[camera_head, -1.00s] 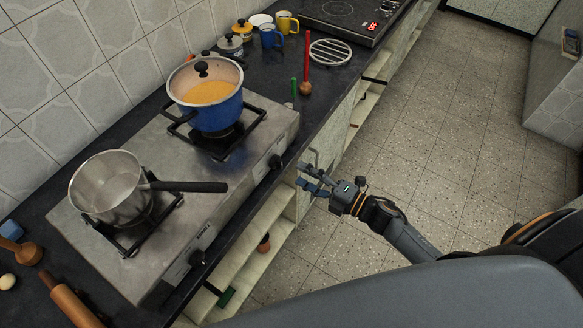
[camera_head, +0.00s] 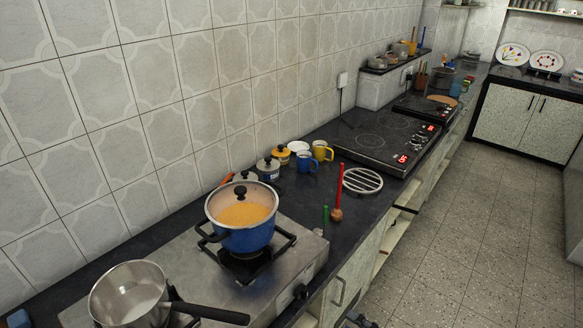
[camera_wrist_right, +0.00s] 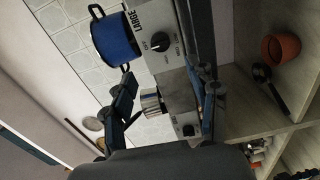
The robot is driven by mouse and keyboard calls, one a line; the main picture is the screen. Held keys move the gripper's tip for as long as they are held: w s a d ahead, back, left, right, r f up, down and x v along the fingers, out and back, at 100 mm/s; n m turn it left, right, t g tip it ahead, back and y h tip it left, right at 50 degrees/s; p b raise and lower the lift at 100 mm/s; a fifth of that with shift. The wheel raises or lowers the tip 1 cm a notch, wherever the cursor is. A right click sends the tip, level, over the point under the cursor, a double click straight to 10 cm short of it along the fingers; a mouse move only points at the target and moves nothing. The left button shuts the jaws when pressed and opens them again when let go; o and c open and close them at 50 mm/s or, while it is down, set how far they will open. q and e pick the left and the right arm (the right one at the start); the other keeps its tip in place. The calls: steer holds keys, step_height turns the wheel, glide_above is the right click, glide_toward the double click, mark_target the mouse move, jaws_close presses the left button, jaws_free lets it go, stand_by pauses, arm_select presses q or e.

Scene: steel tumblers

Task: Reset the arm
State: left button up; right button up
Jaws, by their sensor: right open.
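My right gripper shows in the right wrist view (camera_wrist_right: 165,98) with its two fingers spread apart and nothing between them. It is in front of the stove's knob panel, apart from it. In the head view only a small part of it shows at the bottom edge, beside the counter front. My left gripper is in neither view. A steel saucepan (camera_head: 128,296) with a black handle is at the near burner, partly cut off.
Mugs (camera_head: 322,151) and lidded jars (camera_head: 268,168) stand by the wall. The floor (camera_head: 470,240) at right is open.

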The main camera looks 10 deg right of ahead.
steer(key=s+d+f+m+g+h, duration=0.1)
steer(key=s+d+f+m+h, duration=0.15)
steer(key=f+m, duration=0.45)
steer(key=s+d+f+m+g+h, duration=0.1)
steer(key=s+f+m+g+h, duration=0.2)
steer(key=f, duration=0.8)
steer(key=s+d+f+m+h, duration=0.25)
steer(key=f+m+h, duration=0.2)
steer(key=f, duration=0.35)
steer(key=s+a+f+m+g, duration=0.2)
steer(key=s+f, duration=0.3)
steer(key=s, duration=0.3)
steer(key=s+a+f+m+g, duration=0.1)
steer(key=s+f+m+g, duration=0.2)
steer(key=s, duration=0.6)
steer(key=s+a+f+m+g+h, duration=0.1)
steer(key=s+a+f+m+g, duration=0.1)
steer(key=s+f, duration=0.4)
steer(key=s+m+g, duration=0.1)
steer(key=s+g, duration=0.1)
steer(key=shift+s+a+f, duration=0.3)
steer(key=shift+m, duration=0.25)
